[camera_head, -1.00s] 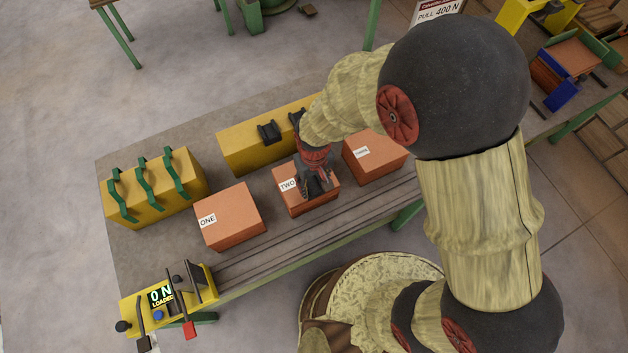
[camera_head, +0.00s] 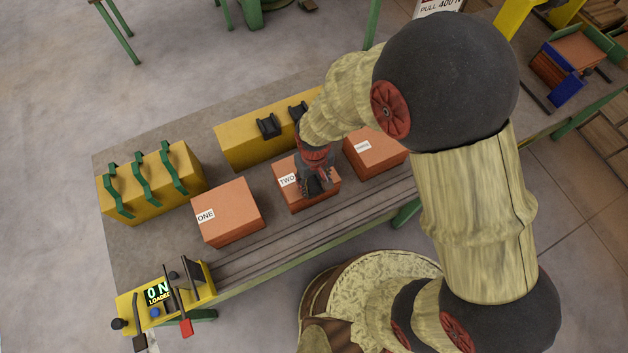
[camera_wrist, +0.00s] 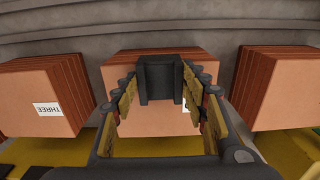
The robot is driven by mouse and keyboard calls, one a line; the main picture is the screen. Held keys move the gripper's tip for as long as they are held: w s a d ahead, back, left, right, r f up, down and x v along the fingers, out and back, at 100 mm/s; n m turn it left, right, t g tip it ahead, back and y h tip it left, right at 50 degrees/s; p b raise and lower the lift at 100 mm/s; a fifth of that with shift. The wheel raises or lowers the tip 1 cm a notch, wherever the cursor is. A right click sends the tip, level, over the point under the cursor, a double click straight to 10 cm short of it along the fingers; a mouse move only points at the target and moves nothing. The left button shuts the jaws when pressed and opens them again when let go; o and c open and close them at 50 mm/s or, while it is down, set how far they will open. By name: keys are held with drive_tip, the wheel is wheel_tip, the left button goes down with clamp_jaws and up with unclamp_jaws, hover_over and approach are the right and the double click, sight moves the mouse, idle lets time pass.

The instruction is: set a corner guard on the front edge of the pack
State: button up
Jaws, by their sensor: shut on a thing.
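The middle orange pack, labelled TWO (camera_head: 298,203), sits on the grey table below my gripper (camera_head: 318,188). The same pack (camera_wrist: 130,76) fills the centre of the wrist view, its label mostly hidden. My gripper (camera_wrist: 162,95) is shut on a dark corner guard (camera_wrist: 159,65), an angled piece between its fingers. The guard is over the slatted front edge of the pack; I cannot tell whether it touches. Two dark guards (camera_head: 268,126) sit on the yellow block (camera_head: 238,148) behind the packs.
Pack ONE (camera_head: 228,208) stands left and pack THREE (camera_head: 374,150) right of the middle pack, with gaps between. A yellow block with green straps (camera_head: 150,187) stands at the left. A yellow lever unit reading 0 N (camera_head: 160,300) is at the front left. Rails run along the table front.

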drive_tip(key=shift+f, duration=0.25)
drive_tip(key=shift+f+b, duration=0.35)
drive_tip(key=o, duration=1)
wheel_tip(320, 180, up, 12)
idle(0.7)
